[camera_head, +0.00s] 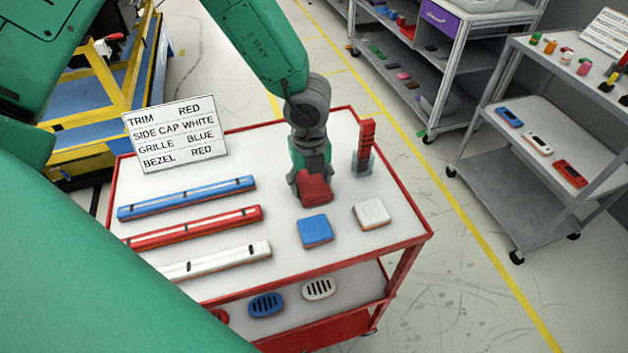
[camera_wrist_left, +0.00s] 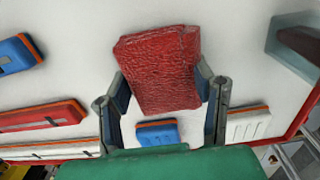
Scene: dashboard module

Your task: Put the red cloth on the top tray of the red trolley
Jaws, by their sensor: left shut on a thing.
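The red cloth (camera_head: 315,189) is a folded, block-like piece with a crinkled surface. My left gripper (camera_head: 312,196) points down over the top tray and is shut on it. In the left wrist view the cloth (camera_wrist_left: 158,68) sits between the two fingers. The red trolley's top tray (camera_head: 265,150) is white with a red rim and lies directly below. I cannot tell whether the cloth touches the tray. My right gripper is not in view.
Blue, red and white bars (camera_head: 195,227) lie on the tray's left. A blue block (camera_head: 316,231) and a white block (camera_head: 371,214) lie in front of the gripper. A red upright piece (camera_head: 366,140) stands right of it. A sign (camera_head: 176,134) stands at the back left.

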